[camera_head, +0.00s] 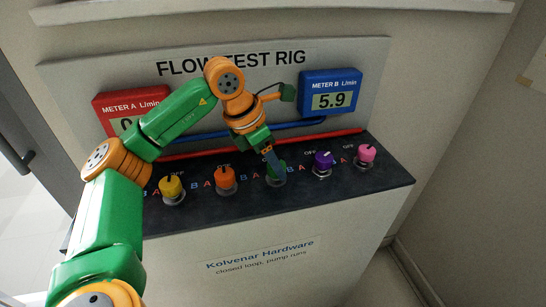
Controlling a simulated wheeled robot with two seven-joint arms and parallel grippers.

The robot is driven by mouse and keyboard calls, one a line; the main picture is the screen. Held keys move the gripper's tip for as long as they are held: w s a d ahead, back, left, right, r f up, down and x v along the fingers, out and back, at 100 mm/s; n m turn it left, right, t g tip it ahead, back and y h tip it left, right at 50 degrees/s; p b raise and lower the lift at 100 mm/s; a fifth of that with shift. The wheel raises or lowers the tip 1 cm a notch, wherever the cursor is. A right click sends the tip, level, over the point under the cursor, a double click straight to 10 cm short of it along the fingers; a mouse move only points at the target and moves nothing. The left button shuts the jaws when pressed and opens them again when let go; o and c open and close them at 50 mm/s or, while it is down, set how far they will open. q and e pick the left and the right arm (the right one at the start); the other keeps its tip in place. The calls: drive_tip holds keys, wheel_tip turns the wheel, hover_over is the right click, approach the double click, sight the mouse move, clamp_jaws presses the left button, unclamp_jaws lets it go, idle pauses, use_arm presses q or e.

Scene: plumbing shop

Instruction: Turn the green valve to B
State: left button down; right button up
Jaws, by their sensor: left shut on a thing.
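The green valve (281,167) stands in the middle of the row of knobs on the dark panel top (345,186). My left gripper (273,168) reaches down from above and is shut on the green valve. The fingers cover much of the knob, so its pointer direction cannot be told. Meter B (331,93), in a blue case, reads 5.9. Meter A (127,103), in a red case, is partly behind my left arm; only a first digit, seemingly 0, shows. My right gripper is not in view.
A yellow knob (172,187) and an orange knob (225,178) stand left of the green valve. A purple knob (323,161) and a pink knob (366,153) stand right of it. Red and blue pipes run behind the row. Open floor lies right of the rig.

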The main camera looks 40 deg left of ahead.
use_arm(q)
drive_tip(key=m+h+p, duration=0.1)
drive_tip(key=m+p, duration=0.1)
drive_tip(key=m, duration=0.1)
drive_tip(key=shift+w+r+g, duration=0.1)
drive_tip(key=shift+r+g, duration=0.05)
drive_tip(key=shift+g, duration=0.25)
drive_tip(key=shift+a+m+g+h+p, duration=0.1)
drive_tip(key=shift+m+g+h+p, duration=0.2)
drive_tip(key=shift+m+p, duration=0.7)
drive_tip(key=shift+f, duration=0.2)
drive_tip(key=shift+m, duration=0.3)
drive_tip(key=shift+c, duration=1.4)
unclamp_jaws()
drive_tip(key=shift+w, duration=0.1)
drive_tip(key=v, duration=0.7)
